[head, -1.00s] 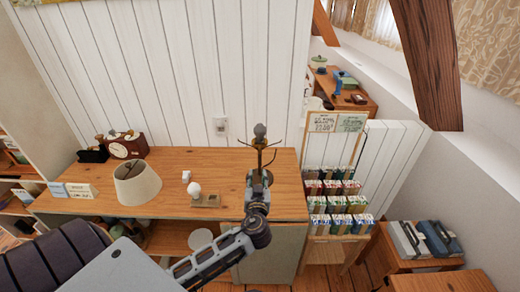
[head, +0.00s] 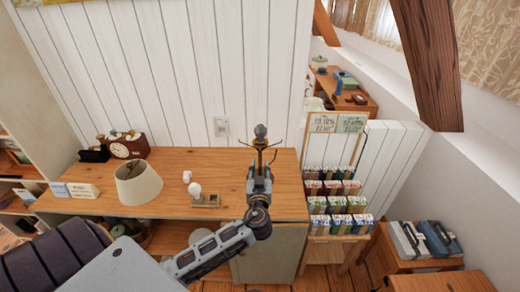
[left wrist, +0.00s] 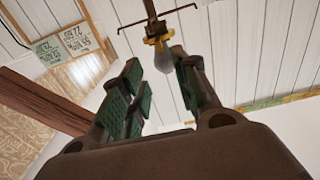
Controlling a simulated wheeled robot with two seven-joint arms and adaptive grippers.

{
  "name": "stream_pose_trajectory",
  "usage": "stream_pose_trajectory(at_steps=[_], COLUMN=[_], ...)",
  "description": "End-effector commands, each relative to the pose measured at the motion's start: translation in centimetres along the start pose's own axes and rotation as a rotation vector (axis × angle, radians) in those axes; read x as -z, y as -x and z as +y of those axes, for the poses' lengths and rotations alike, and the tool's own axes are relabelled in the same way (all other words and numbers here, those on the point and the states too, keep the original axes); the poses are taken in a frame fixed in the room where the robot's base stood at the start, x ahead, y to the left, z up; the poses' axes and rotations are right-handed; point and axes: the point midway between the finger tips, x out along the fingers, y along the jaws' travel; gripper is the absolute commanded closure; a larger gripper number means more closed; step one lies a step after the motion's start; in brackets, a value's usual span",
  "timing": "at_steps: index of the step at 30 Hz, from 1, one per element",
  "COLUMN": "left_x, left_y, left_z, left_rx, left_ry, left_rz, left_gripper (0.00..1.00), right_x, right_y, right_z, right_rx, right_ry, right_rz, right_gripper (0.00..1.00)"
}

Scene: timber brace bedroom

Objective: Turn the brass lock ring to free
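The brass lock ring (left wrist: 158,40) is a yellow collar on a dark stem with a thin crossbar, in the left wrist view. A grey rounded bulb-like part (left wrist: 163,60) extends from the ring towards my gripper. In the head view the stem (head: 260,144) with a grey knob stands just beyond my left gripper (head: 260,166), and the ring is hard to make out. In the left wrist view my left gripper (left wrist: 156,62) is open, its green-padded fingers either side of the grey part. I see no clear contact with the ring. My right gripper is not in view.
A wooden counter (head: 100,205) carries a cream lampshade (head: 138,184), a clock (head: 129,147) and a white bulb on a small stand (head: 204,199). A rack of small boxes (head: 338,204) stands at right. A white plank wall (head: 180,70) rises behind.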

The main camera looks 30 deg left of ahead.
Motion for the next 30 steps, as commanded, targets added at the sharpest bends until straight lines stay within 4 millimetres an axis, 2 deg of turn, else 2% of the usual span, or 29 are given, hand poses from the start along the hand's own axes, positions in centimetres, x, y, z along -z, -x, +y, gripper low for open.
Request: stream_pose_trajectory(at_steps=[30], left_x=[0.2], left_y=[-10.4], left_z=[0.0], left_rx=[0.001], left_ry=[0.0], left_rz=[0.001], left_gripper=[0.7], right_x=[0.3], right_y=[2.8], right_z=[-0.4], right_rx=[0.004], right_ry=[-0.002], right_rz=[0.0], right_gripper=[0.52])
